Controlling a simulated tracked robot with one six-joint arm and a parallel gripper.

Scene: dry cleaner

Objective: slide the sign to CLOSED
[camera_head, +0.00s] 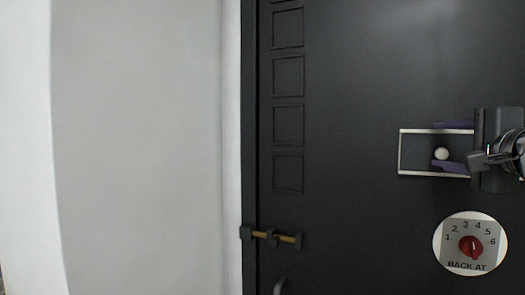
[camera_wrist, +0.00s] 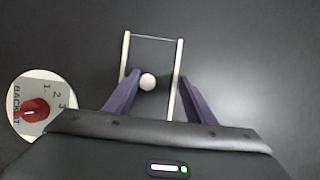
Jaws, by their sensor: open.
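The sign appears as a frame with two pale rails (camera_head: 399,152) on the dark door, also in the wrist view (camera_wrist: 126,48). No OPEN or CLOSED lettering is readable on it. A round white knob (camera_head: 441,153) sits between the rails, also in the wrist view (camera_wrist: 147,82). My gripper (camera_head: 433,145) is open, with purple fingers on either side of the knob. In the wrist view my gripper (camera_wrist: 160,74) has its left finger closer to the knob than its right. Whether either finger touches the knob cannot be told. The gripper's body hides the frame's near end.
A round "BACK AT" dial (camera_head: 455,227) with a red pointer knob is below the frame, also in the wrist view (camera_wrist: 40,78). A brass bolt (camera_head: 287,238) is at the door's left edge. Several square panels (camera_head: 288,125) run up that side. A pale wall (camera_head: 140,150) is left.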

